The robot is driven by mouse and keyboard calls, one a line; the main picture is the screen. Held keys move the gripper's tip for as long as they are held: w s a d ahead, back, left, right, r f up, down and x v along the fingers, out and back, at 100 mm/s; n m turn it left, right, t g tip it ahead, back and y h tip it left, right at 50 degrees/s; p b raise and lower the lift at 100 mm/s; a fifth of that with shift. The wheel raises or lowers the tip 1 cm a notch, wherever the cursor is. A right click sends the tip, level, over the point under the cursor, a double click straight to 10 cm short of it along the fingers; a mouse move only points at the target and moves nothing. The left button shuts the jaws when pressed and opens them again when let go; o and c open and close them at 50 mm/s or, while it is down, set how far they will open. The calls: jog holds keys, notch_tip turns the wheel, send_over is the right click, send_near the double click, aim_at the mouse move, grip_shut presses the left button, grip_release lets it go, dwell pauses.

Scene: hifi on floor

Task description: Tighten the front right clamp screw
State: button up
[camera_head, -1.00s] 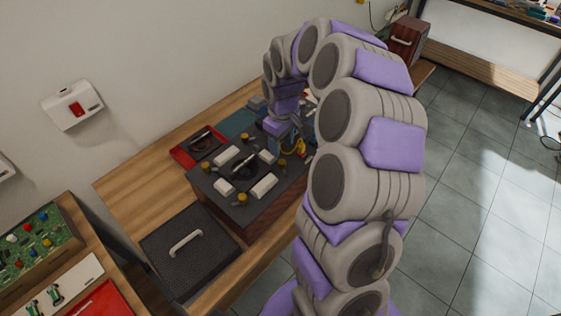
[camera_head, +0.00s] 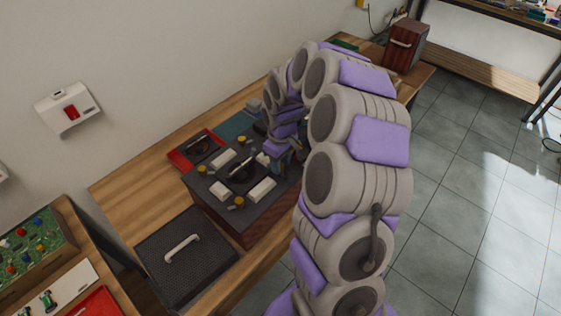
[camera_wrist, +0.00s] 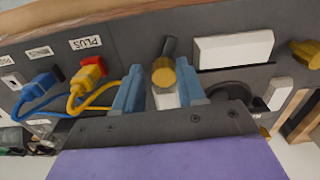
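A dark hi-fi unit (camera_head: 222,199) with wooden sides sits on the wooden bench. Yellow clamp screws (camera_head: 239,202) stand around a dark round part in its top, beside white blocks. In the wrist view, my gripper (camera_wrist: 161,80) has its two blue fingers apart, one on each side of a yellow clamp screw (camera_wrist: 163,72) with a dark tip. A gap shows on its left; contact on the right is unclear. Another yellow screw (camera_wrist: 304,54) is at the right edge. In the head view, my arm hides this gripped-side corner of the unit.
In the wrist view, a blue plug (camera_wrist: 38,86) and a yellow-red plug (camera_wrist: 89,74) with cables lie left of the fingers; a white block (camera_wrist: 234,50) is at right. A red tray (camera_head: 181,160) and dark handled panel (camera_head: 153,249) flank the unit.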

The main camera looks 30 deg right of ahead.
jog(key=shift+a, duration=0.25)
jog(key=c, duration=0.4)
grip_shut()
